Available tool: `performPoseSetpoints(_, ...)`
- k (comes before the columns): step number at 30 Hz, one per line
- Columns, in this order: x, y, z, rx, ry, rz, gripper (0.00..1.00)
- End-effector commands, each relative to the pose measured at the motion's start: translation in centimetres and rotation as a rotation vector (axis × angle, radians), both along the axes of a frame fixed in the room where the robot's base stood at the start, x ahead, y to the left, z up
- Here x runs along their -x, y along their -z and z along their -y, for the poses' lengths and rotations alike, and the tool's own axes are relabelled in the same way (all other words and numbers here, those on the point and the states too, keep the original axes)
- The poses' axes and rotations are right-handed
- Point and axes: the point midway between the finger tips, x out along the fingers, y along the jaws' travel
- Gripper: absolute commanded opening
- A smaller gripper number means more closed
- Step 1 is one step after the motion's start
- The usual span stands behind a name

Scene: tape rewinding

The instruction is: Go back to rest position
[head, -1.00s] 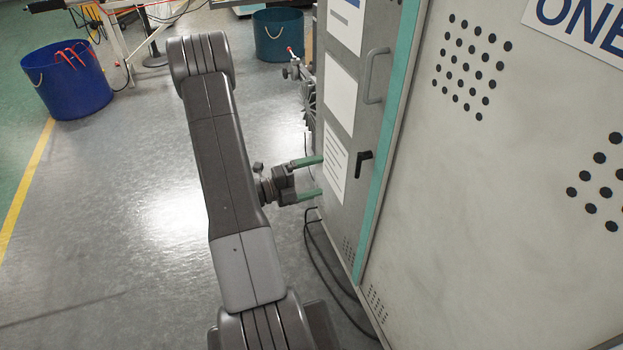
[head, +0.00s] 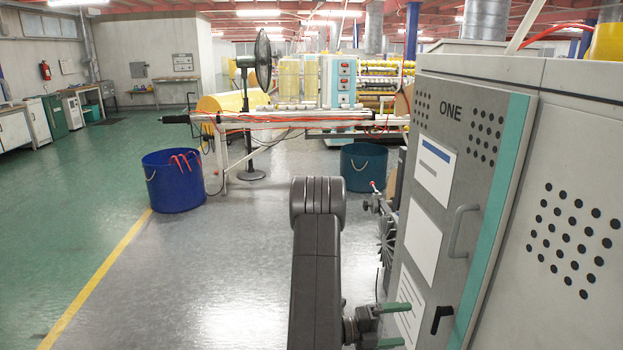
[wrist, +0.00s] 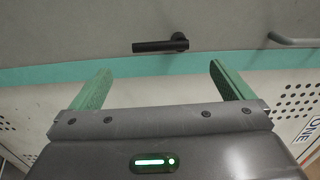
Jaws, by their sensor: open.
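My gripper (head: 396,325) has two green fingers, set apart with nothing between them. In the head view it is at the bottom, close to the grey cabinet door (head: 424,250), and I cannot tell from this view whether it touches. In the wrist view the gripper (wrist: 162,88) also shows open and empty. The black door handle (wrist: 160,46) lies beyond the fingertips there, apart from them. The same handle shows in the head view (head: 440,318), to the right of the fingers. My arm's lower part is cut off by the frame.
The cabinet (head: 562,210) fills the right side. A blue bin (head: 173,188) and a teal bin (head: 352,172) stand on the floor ahead. A white machine frame (head: 270,122) and a fan (head: 262,62) are behind them. The floor to the left is open, crossed by a yellow line (head: 100,270).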

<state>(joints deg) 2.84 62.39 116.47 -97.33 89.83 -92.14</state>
Motion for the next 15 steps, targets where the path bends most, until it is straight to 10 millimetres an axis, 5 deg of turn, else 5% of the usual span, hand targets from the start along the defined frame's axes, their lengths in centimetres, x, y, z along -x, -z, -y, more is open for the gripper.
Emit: performPoseSetpoints(15, -0.5, -0.1, 7.2, 0.001, 0.005, 0.003, 1.0)
